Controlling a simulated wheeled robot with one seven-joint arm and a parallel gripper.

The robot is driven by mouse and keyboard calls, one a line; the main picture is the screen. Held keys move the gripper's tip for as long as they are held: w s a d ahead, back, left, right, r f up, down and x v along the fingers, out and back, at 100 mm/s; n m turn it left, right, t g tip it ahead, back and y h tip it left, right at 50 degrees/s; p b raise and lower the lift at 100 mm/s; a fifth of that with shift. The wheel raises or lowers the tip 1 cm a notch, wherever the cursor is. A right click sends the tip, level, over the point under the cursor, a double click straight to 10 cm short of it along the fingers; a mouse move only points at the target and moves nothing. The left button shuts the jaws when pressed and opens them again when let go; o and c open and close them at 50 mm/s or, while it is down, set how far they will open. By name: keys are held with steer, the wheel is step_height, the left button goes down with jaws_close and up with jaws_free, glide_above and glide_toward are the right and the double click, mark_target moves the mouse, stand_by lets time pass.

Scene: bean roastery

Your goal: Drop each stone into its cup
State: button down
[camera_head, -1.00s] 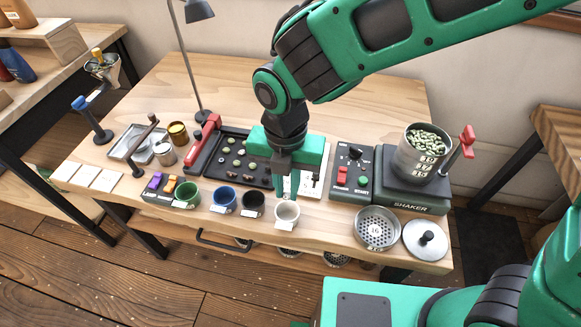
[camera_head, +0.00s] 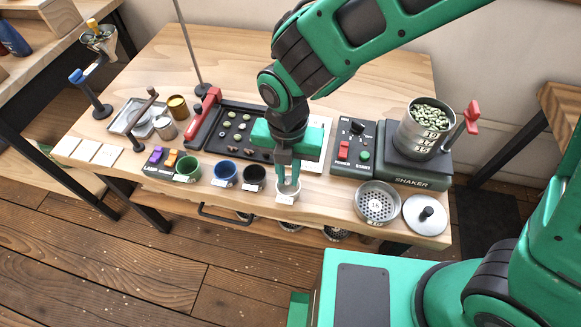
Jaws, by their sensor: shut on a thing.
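My gripper (camera_head: 288,187) points down with its fingertips at the mouth of the white cup (camera_head: 287,198). It is shut on a small stone, which the fingers hide. To the left along the table's front edge stand a black cup (camera_head: 254,176), a blue cup (camera_head: 225,173) and a green cup (camera_head: 188,171), each with a small label. The black tray (camera_head: 212,143) behind them holds several green and brown stones, partly hidden by my gripper. The insides of the cups are too small to read clearly.
A control box (camera_head: 352,150) and the shaker (camera_head: 415,165) with a bean-filled canister (camera_head: 424,128) stand to the right. A sieve (camera_head: 377,203) and a round lid (camera_head: 426,215) lie at the front right. A lamp pole (camera_head: 188,45) rises behind the tray.

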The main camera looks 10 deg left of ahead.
stand_by(0.3)
steer(key=c, duration=1.6)
jaws_free()
steer(key=shift+r, duration=0.15)
step_height(320, 180, up, 10)
steer(key=shift+w+r, duration=0.1)
steer(key=shift+r, duration=0.15)
